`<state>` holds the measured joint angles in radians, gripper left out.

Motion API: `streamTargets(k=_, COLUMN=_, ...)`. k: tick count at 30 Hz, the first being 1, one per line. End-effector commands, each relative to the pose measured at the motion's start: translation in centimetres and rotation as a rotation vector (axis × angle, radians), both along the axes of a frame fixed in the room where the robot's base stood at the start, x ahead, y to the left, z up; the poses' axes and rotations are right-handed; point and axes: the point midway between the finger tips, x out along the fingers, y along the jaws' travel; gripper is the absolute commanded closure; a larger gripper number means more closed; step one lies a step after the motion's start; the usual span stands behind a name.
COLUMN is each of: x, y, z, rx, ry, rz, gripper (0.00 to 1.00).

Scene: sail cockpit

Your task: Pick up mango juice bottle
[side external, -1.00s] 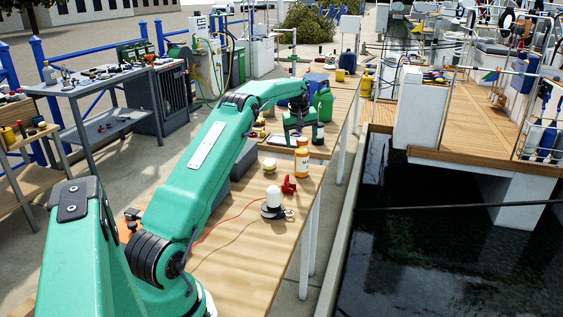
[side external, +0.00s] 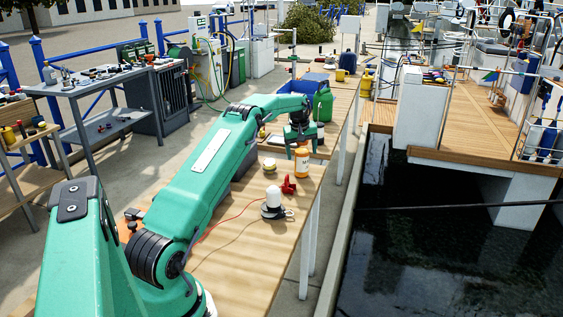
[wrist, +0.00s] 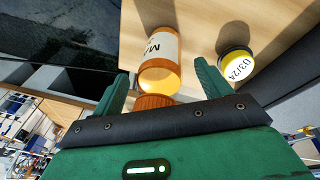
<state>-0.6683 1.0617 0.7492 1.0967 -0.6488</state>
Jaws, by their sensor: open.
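The mango juice bottle (side external: 301,165) stands upright on the wooden table, near its right edge, with an orange body and a white label. In the wrist view the bottle (wrist: 160,48) shows its label starting "MA" and its orange cap close to my gripper. My gripper (side external: 300,144) is right above the bottle, at its top, and hides the cap in the side view. In the wrist view my open gripper (wrist: 160,70) has one finger on each side of the bottle's upper part, with gaps visible. The gripper does not hold it.
A small round tin with a yellow rim and "03/24" on its lid (wrist: 236,63) stands beside the bottle. A red object (side external: 289,184) and a white-domed item (side external: 274,201) lie nearer the camera. A green can (side external: 323,105) stands behind my gripper. Water lies beyond the table's right edge.

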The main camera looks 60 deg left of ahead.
Motion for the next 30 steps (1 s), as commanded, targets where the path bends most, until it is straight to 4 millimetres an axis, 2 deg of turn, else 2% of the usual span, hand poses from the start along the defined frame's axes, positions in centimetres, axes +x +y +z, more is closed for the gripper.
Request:
streamTargets(k=11, x=0.0, y=-0.01, z=0.06, rx=0.0, ry=0.0, rz=0.0, gripper=0.23)
streamTargets(k=19, x=0.0, y=-0.01, z=0.07, rx=0.0, ry=0.0, rz=0.0, gripper=0.76)
streamTargets(k=20, x=0.03, y=0.01, z=0.17, rx=0.002, ry=-0.001, rz=0.0, gripper=0.79)
streamTargets(k=30, x=0.04, y=0.0, z=0.36, rx=0.002, ry=-0.001, rz=0.0, gripper=0.79)
